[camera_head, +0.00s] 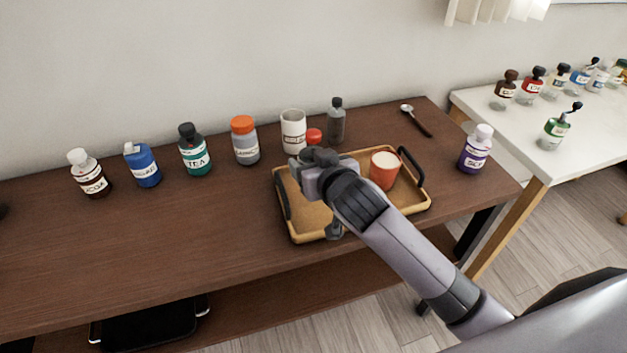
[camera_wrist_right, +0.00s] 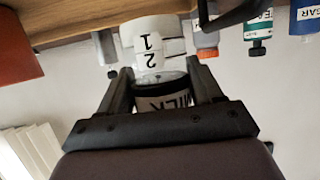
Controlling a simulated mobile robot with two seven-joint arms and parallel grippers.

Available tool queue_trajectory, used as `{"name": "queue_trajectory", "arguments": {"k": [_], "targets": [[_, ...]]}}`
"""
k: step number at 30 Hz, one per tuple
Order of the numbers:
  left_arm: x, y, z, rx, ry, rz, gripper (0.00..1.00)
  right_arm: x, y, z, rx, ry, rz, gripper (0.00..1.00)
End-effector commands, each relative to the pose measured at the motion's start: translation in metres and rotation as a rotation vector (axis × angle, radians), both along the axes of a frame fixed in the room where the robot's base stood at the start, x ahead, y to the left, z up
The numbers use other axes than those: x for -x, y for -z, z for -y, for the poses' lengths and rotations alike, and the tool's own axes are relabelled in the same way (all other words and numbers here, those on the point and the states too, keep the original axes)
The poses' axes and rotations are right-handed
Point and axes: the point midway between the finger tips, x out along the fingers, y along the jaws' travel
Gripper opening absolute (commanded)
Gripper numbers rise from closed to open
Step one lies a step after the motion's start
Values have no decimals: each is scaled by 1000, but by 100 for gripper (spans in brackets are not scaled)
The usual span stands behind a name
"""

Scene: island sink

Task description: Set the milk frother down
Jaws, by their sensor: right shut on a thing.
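My right gripper (camera_head: 318,172) is over the left part of the wooden tray (camera_head: 415,207) on the brown table. In the right wrist view my gripper (camera_wrist_right: 158,72) is shut on a dark item with a white label reading "MILK" (camera_wrist_right: 166,104), which I take as the milk frother. In the head view the gripper and wrist hide most of it, so I cannot tell whether it touches the tray. A red cup (camera_head: 384,170) stands in the tray's right part. My left gripper is out of view.
Labelled bottles line the table to the left. A purple bottle (camera_head: 475,152) and a spoon (camera_head: 417,121) are at right. The front left tabletop is clear.

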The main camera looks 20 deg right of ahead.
Motion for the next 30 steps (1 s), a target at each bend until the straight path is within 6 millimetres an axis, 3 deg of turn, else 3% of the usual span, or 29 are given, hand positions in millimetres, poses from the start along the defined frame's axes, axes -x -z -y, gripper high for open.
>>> {"name": "queue_trajectory", "arguments": {"k": [9, 23, 24, 25, 30], "targets": [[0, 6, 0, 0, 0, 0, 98, 0, 41, 0, 2, -1, -1, 31], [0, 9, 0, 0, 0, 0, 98, 0, 49, 0, 0, -1, 0, 31], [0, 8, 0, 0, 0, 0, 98, 0, 48, 0, 1, -1, -1, 78], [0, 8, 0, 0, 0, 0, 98, 0, 48, 0, 1, -1, -1, 88], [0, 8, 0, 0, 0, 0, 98, 0, 48, 0, 1, -1, -1, 91]]}}
